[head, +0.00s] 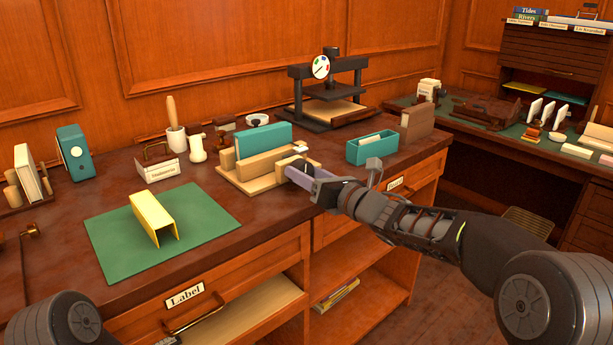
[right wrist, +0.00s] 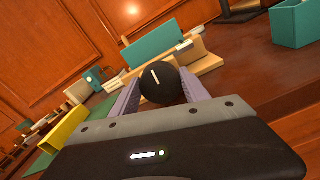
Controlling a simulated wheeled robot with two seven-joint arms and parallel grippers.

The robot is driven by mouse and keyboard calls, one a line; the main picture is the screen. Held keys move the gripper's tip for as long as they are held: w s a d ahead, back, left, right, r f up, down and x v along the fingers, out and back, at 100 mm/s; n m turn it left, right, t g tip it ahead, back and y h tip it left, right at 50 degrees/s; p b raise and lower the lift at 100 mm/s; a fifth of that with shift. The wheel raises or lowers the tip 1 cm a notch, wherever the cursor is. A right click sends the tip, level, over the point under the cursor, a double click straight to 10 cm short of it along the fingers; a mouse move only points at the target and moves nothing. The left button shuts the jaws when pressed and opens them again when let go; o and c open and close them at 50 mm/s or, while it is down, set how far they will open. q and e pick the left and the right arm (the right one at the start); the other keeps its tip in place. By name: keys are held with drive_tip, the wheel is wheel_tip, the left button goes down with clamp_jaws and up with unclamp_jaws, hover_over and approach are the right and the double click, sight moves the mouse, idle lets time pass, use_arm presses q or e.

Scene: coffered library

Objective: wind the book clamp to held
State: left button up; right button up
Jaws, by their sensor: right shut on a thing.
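The book clamp (head: 262,181) is a pale wooden press on the bench, with a teal book (head: 263,140) upright between its boards. It also shows in the right wrist view (right wrist: 208,64), behind a round black knob (right wrist: 158,88) with a white mark line. My right gripper (head: 290,172) reaches the clamp's right end. In the right wrist view its two lilac fingers stand on either side of the knob, shut on it. The fingers and wrist hide most of the knob in the head view. My left gripper is out of view; only part of my left arm shows at bottom left.
A green mat (head: 105,228) with a yellow folded cover (head: 157,215) lies left of the clamp. A teal box (head: 371,148) stands to the right, close to my right wrist. A black press (head: 300,90) with a dial stands behind.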

drive_tip(key=m+b, duration=0.1)
drive_tip(key=m, duration=0.1)
drive_tip(key=shift+d+f+m, duration=0.1)
drive_tip(key=shift+f+m, duration=0.05)
drive_tip(key=shift+m, duration=1.85)
drive_tip(key=o, duration=1.4)
drive_tip(key=shift+c, duration=0.2)
